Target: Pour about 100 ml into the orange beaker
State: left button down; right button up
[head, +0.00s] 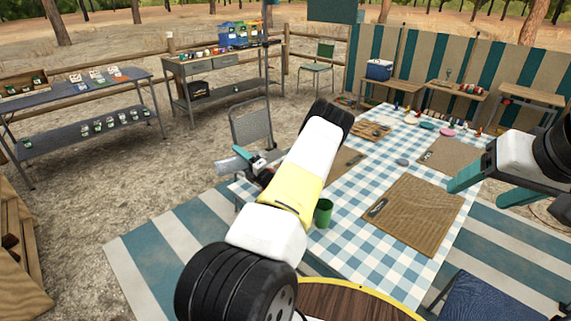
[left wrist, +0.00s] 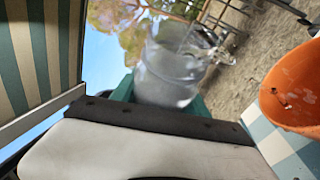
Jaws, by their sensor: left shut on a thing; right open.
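My left gripper (head: 257,166) is shut on a clear jug (head: 236,162), beyond the table's left edge in the head view. In the left wrist view the clear jug (left wrist: 168,75) is between the teal fingers. It looks tilted, with cloudy contents; I cannot tell the level or whether any flows out. The orange beaker (left wrist: 297,88) shows at the right edge of the left wrist view, partly cut off, beside the checked cloth. I cannot find it in the head view, where my left arm covers part of the table. My right gripper (head: 488,188) is open and empty at the right.
The table has a blue-and-white checked cloth (head: 350,243). A green cup (head: 323,212) stands close to my left arm. A brown board (head: 420,213) lies to its right, with small items towards the back. A grey chair (head: 251,123) stands behind the jug.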

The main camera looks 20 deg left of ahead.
pick_arm(q)
jog(key=shift+w+r, duration=0.25)
jog(key=shift+w, duration=0.1)
dwell(0.6)
jog(key=shift+w+d+m+t, duration=0.3)
jog(key=shift+d+m+t, duration=0.2)
jog(key=shift+d+m, duration=0.15)
dwell(0.7)
